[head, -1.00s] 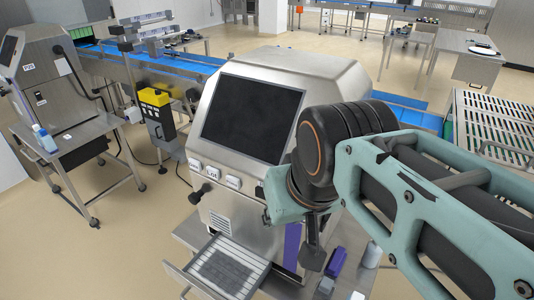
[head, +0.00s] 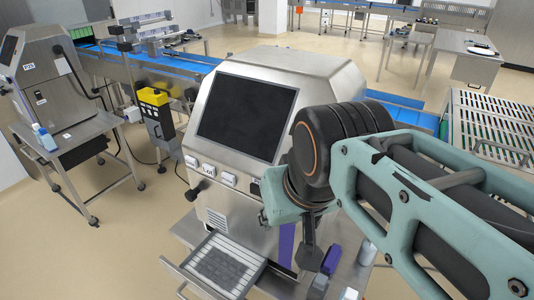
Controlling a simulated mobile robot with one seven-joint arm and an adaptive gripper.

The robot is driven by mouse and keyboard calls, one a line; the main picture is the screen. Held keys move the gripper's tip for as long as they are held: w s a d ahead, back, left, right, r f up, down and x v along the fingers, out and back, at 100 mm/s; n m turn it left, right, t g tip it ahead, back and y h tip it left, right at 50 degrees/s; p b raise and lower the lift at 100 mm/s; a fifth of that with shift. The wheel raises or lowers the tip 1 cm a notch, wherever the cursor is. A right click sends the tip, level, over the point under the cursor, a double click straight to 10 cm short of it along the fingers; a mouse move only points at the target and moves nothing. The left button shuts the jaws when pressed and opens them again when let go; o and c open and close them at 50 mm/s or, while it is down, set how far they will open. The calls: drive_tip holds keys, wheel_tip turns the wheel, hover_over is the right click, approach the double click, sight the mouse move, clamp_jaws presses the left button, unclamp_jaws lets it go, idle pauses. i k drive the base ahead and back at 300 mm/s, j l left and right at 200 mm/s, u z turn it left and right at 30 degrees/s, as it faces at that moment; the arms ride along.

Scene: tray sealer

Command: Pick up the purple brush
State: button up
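A purple block-like thing (head: 331,258), which looks like the brush, lies on the steel table beside the tray sealer (head: 307,80). Only its upper part shows clearly, and its bristles cannot be made out. My gripper (head: 309,258) hangs pointing down just left of it in the picture, close to it. Whether they touch cannot be told. One dark finger pad shows; the other finger is hidden, so the opening between them cannot be seen. A tall purple strip (head: 286,243) stands against the sealer, behind my gripper.
A white bottle (head: 367,252) stands right of the purple block. A small greyish thing (head: 318,286) lies in front of it. The sealer's drawer (head: 220,268) is pulled out at left. My arm covers much of the right side.

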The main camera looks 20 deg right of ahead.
sight(329, 263)
drive_tip(key=k+l+u, duration=0.25)
drive_tip(key=k+l, duration=0.2)
drive_tip(key=k+l+u, duration=0.1)
drive_tip(key=l, duration=0.3)
drive_tip(key=k+l+u, duration=0.1)
drive_tip(key=l, duration=0.3)
